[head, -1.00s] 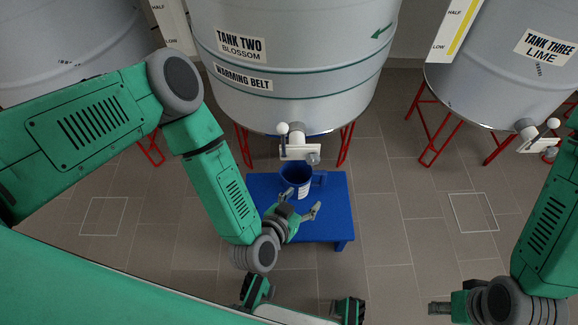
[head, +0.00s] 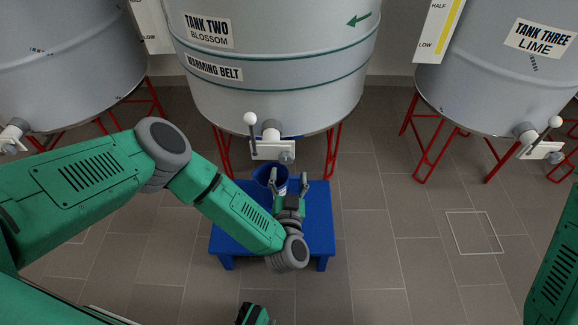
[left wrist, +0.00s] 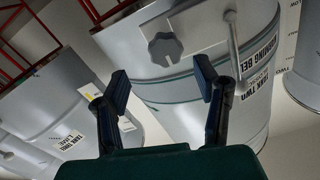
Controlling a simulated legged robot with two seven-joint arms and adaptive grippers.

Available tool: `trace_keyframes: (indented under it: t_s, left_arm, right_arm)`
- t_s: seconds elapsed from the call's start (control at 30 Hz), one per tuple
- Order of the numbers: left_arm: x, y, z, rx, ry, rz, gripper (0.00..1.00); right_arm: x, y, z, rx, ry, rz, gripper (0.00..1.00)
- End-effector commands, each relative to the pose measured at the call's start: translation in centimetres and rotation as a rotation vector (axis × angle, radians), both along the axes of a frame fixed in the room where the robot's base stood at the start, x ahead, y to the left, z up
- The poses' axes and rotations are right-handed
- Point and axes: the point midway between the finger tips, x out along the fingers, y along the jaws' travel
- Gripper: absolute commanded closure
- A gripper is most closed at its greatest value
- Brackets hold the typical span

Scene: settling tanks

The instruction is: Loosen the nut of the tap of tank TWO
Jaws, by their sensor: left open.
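Tank TWO (head: 275,80) is the pale grey tank at the centre of the head view. Its tap (head: 270,149) is a white block at the lower front, with a lever ending in a white ball (head: 250,119). The nut (head: 286,158) is a grey lobed knob at the block's right end. In the left wrist view the nut (left wrist: 165,48) shows large, beyond the fingertips. My left gripper (head: 289,182) is open and empty, just below the nut and apart from it.
A blue stool (head: 230,225) stands under the tap. A blue mug (head: 262,174) is on it, partly hidden by my left gripper. Tank THREE (head: 490,80) with its own tap (head: 540,148) stands at right, another tank (head: 65,70) at left. Red legs (head: 333,150) carry the tanks.

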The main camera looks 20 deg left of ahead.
Motion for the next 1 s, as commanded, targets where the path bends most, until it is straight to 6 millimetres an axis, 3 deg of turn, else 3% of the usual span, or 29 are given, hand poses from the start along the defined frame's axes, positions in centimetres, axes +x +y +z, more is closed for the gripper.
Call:
trace_keyframes:
  t_s: [0.1, 0.3, 0.7, 0.87, 1.0]
  left_arm:
    - [2.3, 1.0, -0.3, -0.003, -0.002, 0.004, 0.44]
    - [4.7, 1.5, -0.2, -0.002, -0.001, 0.002, 0.44]
    - [5.5, 1.6, 0.0, 0.0, 0.0, 0.0, 0.44]
    - [5.4, 1.6, 0.0, -0.002, 0.001, -0.001, 0.93]
    - [5.4, 1.6, -0.1, -0.002, 0.002, -0.001, 0.93]
  right_arm:
    - [0.0, 0.0, -1.3, 0.0, 0.0, 0.0, 0.6]
    - [0.0, 0.0, -2.1, 0.0, 0.0, 0.001, 0.6]
    - [0.0, 0.0, -2.3, 0.0, 0.0, 0.0, 0.6]
    - [0.0, 0.0, -2.3, 0.0, 0.0, 0.0, 0.6]
    - [0.0, 0.0, -2.3, 0.0, 0.0, 0.0, 0.6]
